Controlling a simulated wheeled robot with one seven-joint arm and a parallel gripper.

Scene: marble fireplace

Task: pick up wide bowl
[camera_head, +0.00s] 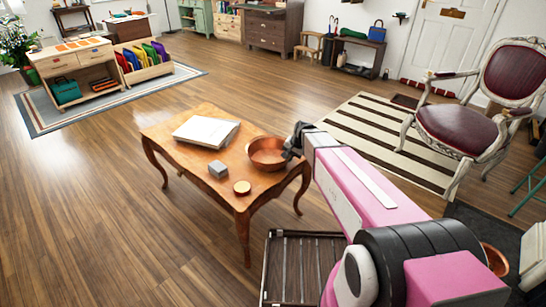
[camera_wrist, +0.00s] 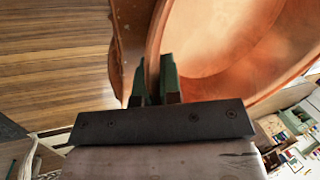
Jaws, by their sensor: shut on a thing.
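The wide bowl (camera_head: 267,152) is copper-coloured and round, at the right end of the small wooden table (camera_head: 170,137). My gripper (camera_head: 291,151) is at the bowl's right rim. In the wrist view the bowl (camera_wrist: 235,45) fills the upper right, and its rim passes between the two dark green fingers of my gripper (camera_wrist: 153,78). The fingers are shut on the rim. I cannot tell whether the bowl's base touches the tabletop. My arm hides part of the table's right side.
On the table are a white book (camera_head: 205,131), a small grey box (camera_head: 218,169) and a round gold-topped tin (camera_head: 242,187). A metal rack (camera_head: 300,265) lies near the table's front right. A red chair (camera_head: 462,128) stands right. Floor left of the table is clear.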

